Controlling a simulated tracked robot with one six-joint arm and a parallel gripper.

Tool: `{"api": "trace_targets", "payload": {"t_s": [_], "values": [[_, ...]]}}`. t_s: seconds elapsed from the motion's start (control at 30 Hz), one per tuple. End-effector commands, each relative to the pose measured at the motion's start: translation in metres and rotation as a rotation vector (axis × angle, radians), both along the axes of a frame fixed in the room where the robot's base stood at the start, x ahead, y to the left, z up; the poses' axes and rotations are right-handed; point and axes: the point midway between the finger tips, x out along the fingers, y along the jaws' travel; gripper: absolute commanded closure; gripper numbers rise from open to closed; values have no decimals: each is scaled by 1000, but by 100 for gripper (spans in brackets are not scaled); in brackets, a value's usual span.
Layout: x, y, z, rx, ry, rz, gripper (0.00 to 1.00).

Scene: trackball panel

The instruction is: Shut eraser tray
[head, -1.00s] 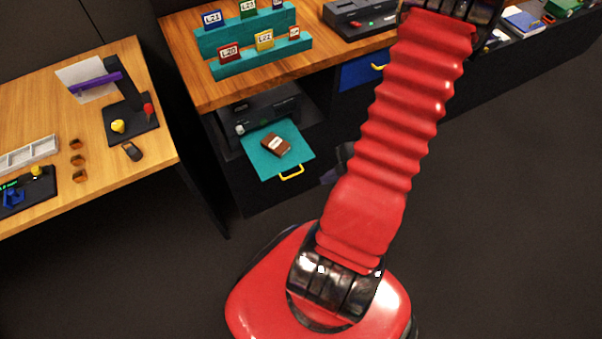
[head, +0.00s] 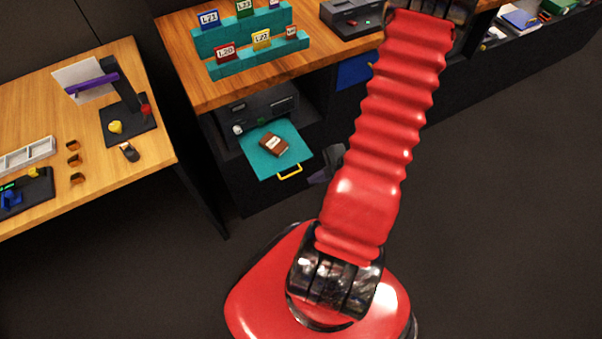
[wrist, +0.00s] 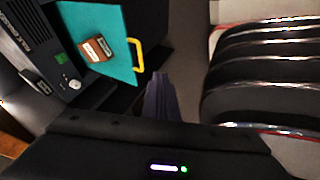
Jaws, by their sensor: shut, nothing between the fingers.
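The tray (head: 290,148) is a teal drawer standing open below the wooden counter, with a yellow handle (head: 290,172) on its front edge. A brown eraser (head: 273,144) with a white label lies on it. In the wrist view the tray (wrist: 117,17), its handle (wrist: 139,54) and the eraser (wrist: 96,48) show at upper left. My gripper (wrist: 158,80) is shut and empty, its fingers just beyond and to the right of the handle, apart from it in the picture. In the head view my gripper (head: 322,176) is mostly hidden behind my red arm, right of the tray.
A dark device (head: 258,106) sits in the cabinet behind the tray. A blue drawer front (head: 354,71) is to the right. A teal stepped rack (head: 230,68) with labelled cards stands on the counter. A wooden desk (head: 85,125) is at left. The floor in front is clear.

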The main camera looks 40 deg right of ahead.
Motion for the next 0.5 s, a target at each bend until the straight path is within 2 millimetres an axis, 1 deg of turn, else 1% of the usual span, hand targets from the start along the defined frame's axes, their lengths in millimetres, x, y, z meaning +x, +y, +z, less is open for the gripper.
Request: {"api": "trace_targets", "payload": {"t_s": [0.1, 0.5], "values": [[6, 4, -12, 2, 1, 2, 100], [29, 14, -47, 2, 0, 4, 100]]}}
